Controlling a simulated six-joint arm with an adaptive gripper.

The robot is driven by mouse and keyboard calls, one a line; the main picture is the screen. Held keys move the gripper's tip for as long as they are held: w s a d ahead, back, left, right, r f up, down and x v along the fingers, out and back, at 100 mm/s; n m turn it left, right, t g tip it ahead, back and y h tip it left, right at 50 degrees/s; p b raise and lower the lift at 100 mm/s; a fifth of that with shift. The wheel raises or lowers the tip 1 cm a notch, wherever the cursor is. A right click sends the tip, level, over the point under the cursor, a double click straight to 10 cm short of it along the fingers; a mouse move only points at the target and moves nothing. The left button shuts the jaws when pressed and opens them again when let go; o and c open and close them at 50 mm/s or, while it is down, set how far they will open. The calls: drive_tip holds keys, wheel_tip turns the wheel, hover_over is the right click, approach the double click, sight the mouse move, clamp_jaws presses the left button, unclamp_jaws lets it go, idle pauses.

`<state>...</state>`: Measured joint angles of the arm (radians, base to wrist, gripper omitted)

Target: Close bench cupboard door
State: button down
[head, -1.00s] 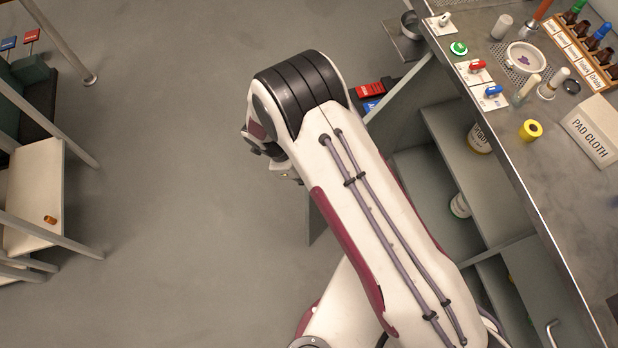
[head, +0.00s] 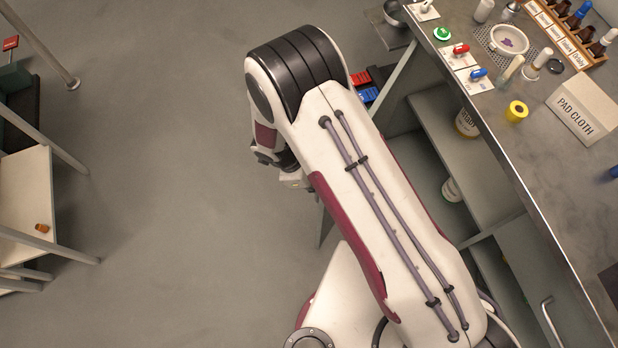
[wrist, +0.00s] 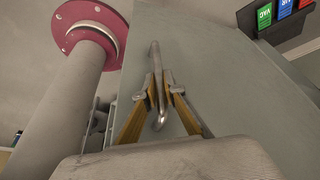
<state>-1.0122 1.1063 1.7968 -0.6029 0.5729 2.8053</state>
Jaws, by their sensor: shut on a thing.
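The cupboard door (wrist: 225,75) is a flat grey panel with a metal bar handle (wrist: 154,56) in the wrist view. My gripper (wrist: 160,92) has its two yellow-brown fingers closed on this handle, one on each side. In the head view the door (head: 325,228) shows only as a narrow grey strip beside my arm, standing out from the bench front. My arm hides most of it and my gripper's fingers. The cupboard (head: 440,130) is open, with grey shelves and labelled containers inside.
The steel bench top (head: 540,190) carries small bottles, a white dish (head: 509,40) and a pad cloth box (head: 582,108). Another door with a handle (head: 550,322) is at lower right. A rack with poles (head: 25,190) stands at the left. The floor between is clear.

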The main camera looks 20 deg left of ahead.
drive_tip(key=d, duration=0.6)
drive_tip(key=shift+s+d, duration=0.15)
drive_tip(key=shift+s, duration=0.1)
drive_tip(key=shift+r, duration=0.1)
drive_tip(key=c, duration=2.4)
unclamp_jaws()
drive_tip(key=shift+s, duration=0.1)
drive_tip(key=shift+v, duration=6)
drive_tip(key=shift+c, duration=0.4)
